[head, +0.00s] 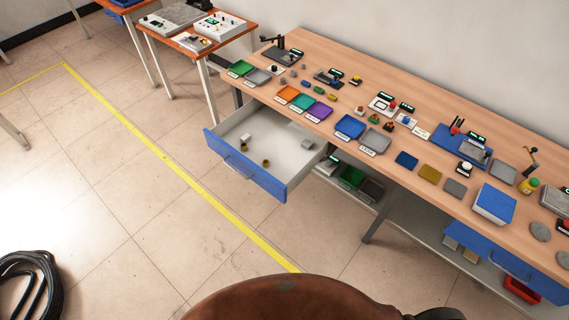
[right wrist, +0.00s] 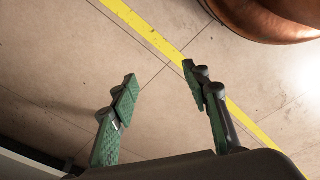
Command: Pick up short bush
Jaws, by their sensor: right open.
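Two small brass-coloured rings or bushes lie in the open drawer in the head view: one (head: 240,148) toward the left and one (head: 266,162) nearer the front. A grey piece (head: 246,137) is beside the first. Which of these is the short bush I cannot tell at this size. My right gripper (right wrist: 160,82) is open and empty in its wrist view, above bare floor, with none of these pieces between its green fingers. My left gripper is not in view.
The drawer (head: 238,172) with its blue front sticks out from the wooden workbench (head: 395,87), which carries trays and small devices. A second blue drawer (head: 500,262) is at the right. A black cable coil (head: 30,285) lies on the floor, which is otherwise largely clear.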

